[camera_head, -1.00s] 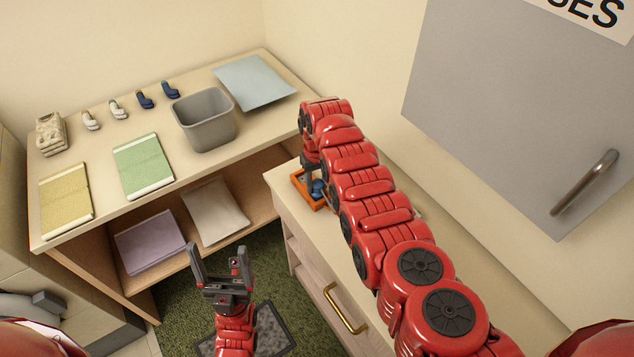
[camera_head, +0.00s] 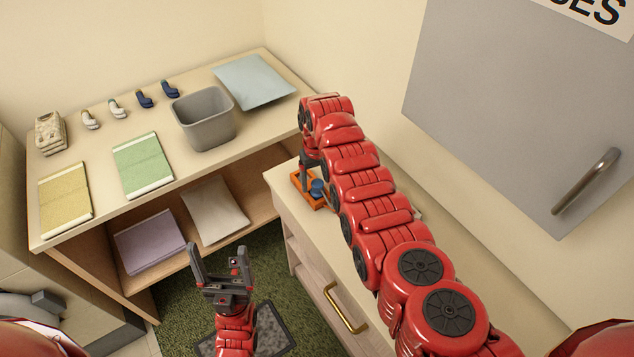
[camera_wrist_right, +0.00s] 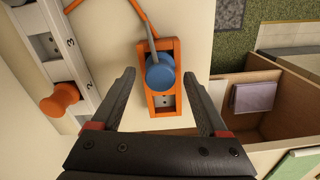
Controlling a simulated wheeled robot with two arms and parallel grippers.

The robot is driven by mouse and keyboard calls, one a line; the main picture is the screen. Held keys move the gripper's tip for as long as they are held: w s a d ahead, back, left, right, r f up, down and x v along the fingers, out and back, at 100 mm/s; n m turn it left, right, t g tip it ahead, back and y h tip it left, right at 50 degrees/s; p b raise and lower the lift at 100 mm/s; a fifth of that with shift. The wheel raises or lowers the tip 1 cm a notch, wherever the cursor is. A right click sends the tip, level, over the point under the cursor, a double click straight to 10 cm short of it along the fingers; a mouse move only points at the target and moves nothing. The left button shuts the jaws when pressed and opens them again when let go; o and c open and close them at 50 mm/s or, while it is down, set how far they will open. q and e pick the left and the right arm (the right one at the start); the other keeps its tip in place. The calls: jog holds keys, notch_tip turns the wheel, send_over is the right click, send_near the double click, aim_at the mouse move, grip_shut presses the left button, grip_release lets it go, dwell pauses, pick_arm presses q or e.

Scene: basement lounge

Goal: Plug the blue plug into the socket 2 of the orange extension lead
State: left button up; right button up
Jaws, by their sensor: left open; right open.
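The orange extension lead (camera_wrist_right: 152,117) lies on the cabinet top; it also shows in the head view (camera_head: 297,182). The round blue plug (camera_wrist_right: 160,74) sits upright on its middle or far part, hiding what is under it; how deep it is seated I cannot tell. One socket face (camera_wrist_right: 164,100) shows bare on the side nearer my gripper. My right gripper (camera_wrist_right: 163,78) is open, its fingers apart on either side of the lead, not touching the plug. In the head view the blue plug (camera_head: 317,187) shows beside that gripper. My left gripper (camera_head: 218,262) is open and empty above the floor.
A white power strip (camera_wrist_right: 70,70) with numbered sockets and an orange plug (camera_wrist_right: 62,99) lies at left in the wrist view. A shelf unit (camera_head: 110,205) holds a grey bin (camera_head: 205,118) and folded cloths. A grey wall panel (camera_head: 510,110) stands at right.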

aim_at(317, 181)
notch_tip(317, 181, up, 7)
jog(key=b, duration=0.2)
jog(key=shift+w+b, duration=0.1)
jog(key=shift+b, duration=0.2)
notch_tip(317, 181, up, 9)
jog(key=p, duration=0.3)
jog(key=shift+r, duration=0.2)
